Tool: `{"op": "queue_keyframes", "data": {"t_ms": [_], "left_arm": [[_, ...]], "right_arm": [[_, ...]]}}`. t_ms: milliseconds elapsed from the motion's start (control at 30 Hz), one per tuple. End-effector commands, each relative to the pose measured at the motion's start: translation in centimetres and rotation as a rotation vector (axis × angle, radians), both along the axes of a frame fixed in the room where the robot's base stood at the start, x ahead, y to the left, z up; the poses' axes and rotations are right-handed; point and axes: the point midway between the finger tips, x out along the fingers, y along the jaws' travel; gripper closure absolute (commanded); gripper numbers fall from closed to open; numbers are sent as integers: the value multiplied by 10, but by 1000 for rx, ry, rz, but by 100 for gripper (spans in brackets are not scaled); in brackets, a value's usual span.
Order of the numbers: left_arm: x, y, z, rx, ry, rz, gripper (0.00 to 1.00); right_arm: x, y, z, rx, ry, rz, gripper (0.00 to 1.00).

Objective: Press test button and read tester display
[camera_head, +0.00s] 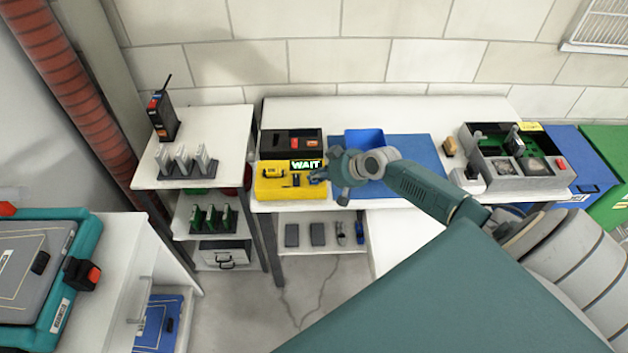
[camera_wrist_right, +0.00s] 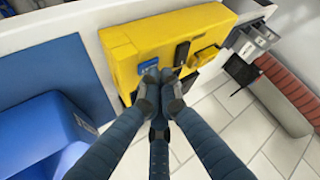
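The yellow tester (camera_head: 272,188) stands at the left end of the white workbench, and its lit display (camera_head: 306,164) reads "WAIT". My right gripper (camera_head: 318,179) reaches in from the right, with its fingertips at the tester's right side. In the right wrist view the yellow tester (camera_wrist_right: 125,50) carries a blue patch (camera_wrist_right: 148,67) and a dark part (camera_wrist_right: 181,52). The fingertips of my right gripper (camera_wrist_right: 161,76) are drawn together right beside the blue patch, with nothing visible between them. I cannot tell whether they touch it. The test button is not clearly distinguishable. My left gripper is out of view.
A black box (camera_head: 278,141) stands behind the tester. A blue bin (camera_head: 364,137) and blue mat (camera_head: 415,150) lie to its right. A grey divided tray (camera_head: 540,181) stands farther right. A white shelf unit (camera_head: 222,127) with a black radio (camera_head: 161,116) stands left.

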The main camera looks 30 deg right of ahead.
Motion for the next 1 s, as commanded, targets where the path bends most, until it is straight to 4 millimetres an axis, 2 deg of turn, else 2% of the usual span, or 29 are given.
{"op": "queue_keyframes", "data": {"t_ms": [167,433,767,1000], "left_arm": [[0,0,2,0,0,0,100],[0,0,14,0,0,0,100],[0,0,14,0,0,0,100],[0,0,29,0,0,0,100]], "right_arm": [[-1,0,1,0,3,1,100],[-1,0,15,0,3,1,100],[-1,0,15,0,2,1,100],[-1,0,32,-1,1,0,100]]}}
